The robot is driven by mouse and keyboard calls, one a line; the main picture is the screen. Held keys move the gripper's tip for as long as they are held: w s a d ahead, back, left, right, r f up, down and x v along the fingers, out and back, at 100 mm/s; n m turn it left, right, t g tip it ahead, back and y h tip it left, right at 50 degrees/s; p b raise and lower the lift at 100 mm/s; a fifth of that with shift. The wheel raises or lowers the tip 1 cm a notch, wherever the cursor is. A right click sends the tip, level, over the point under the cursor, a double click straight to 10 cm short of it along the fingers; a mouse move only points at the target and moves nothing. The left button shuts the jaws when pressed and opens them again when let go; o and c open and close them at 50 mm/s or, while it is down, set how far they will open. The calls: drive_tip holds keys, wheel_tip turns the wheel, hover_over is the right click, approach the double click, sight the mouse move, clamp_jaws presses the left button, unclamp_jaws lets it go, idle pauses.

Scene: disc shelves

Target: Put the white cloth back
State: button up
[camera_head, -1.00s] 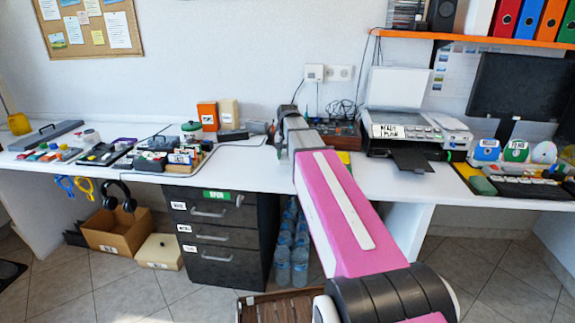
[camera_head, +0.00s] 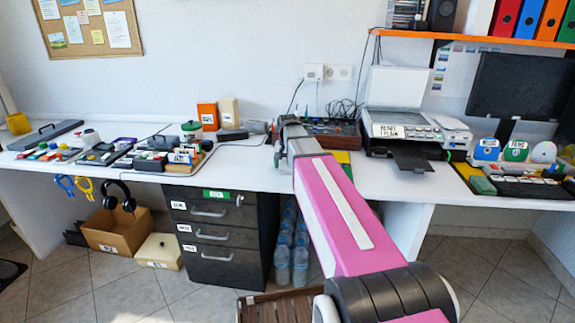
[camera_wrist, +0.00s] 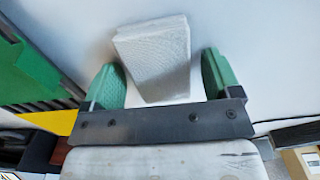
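The white cloth (camera_wrist: 152,58) shows in the wrist view as a pale, folded block with a woven texture, on a white surface. My gripper (camera_wrist: 162,68) has two green fingers, set wide apart on either side of the cloth. A gap shows between the cloth and the right finger, and the left finger is close to the cloth's lower left edge. Nothing appears gripped. In the head view my arm reaches over the desk (camera_head: 245,176), and its far end hides the fingers. I cannot clearly make out the cloth there.
A printer (camera_head: 402,130) stands right of my arm. A dark device with cables (camera_head: 335,132) is behind it. Left of my arm are an orange box (camera_head: 208,116), a cream box (camera_head: 229,112) and a tray of small items (camera_head: 165,158). A dark drawer unit (camera_head: 211,235) stands below.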

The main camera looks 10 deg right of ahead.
wheel_tip(320, 180, up, 12)
drive_tip(key=shift+r, duration=0.15)
idle(0.6)
